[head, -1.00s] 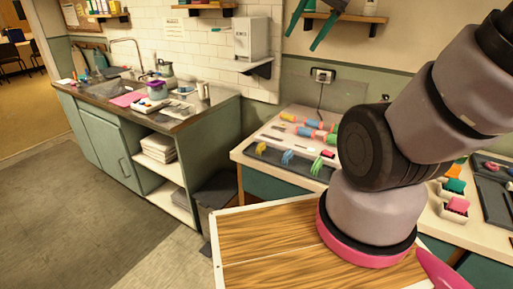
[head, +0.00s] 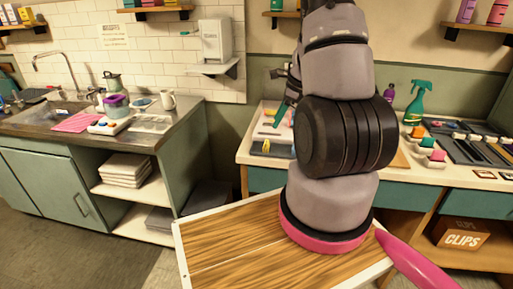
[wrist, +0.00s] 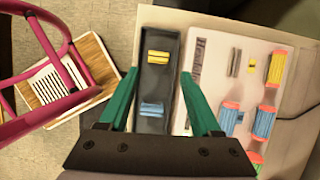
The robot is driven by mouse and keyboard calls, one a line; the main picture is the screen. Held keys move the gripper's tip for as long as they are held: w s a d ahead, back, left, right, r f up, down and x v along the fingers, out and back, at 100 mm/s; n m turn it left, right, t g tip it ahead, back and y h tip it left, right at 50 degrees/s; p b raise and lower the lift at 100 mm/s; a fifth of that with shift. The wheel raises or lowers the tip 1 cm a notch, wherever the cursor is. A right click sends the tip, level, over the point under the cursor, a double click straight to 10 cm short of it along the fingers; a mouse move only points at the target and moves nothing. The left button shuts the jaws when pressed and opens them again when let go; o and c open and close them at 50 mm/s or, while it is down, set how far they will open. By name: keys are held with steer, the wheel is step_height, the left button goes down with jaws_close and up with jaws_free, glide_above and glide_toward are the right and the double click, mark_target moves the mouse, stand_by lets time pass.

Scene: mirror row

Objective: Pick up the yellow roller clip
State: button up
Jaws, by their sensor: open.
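The yellow roller clip (wrist: 158,57) lies on a dark tray in the wrist view, beyond the blue clip (wrist: 152,108). In the head view a small yellow part of it (head: 266,146) shows on the worktop's left end. My gripper (wrist: 160,74) is open and empty, with teal fingers spread on either side of the tray strip in the picture. The yellow clip appears between the lines of the fingertips, slightly ahead of them. I cannot tell the height above it. In the head view my gripper (head: 283,112) is over the worktop, partly hidden by my arm.
A pale mat (wrist: 209,60) beside the dark tray (wrist: 154,85) holds several coloured rollers (wrist: 265,120) and a small yellow piece (wrist: 251,65). A green spray bottle (head: 418,103) and more trays stand to the right. A sink counter (head: 130,134) is at left.

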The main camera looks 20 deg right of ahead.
mark_target(267, 141)
steer(key=x, duration=0.5)
steer(key=shift+s+f, duration=0.15)
steer(key=shift+f, duration=0.35)
steer(key=shift+x, duration=2.9)
jaws_close()
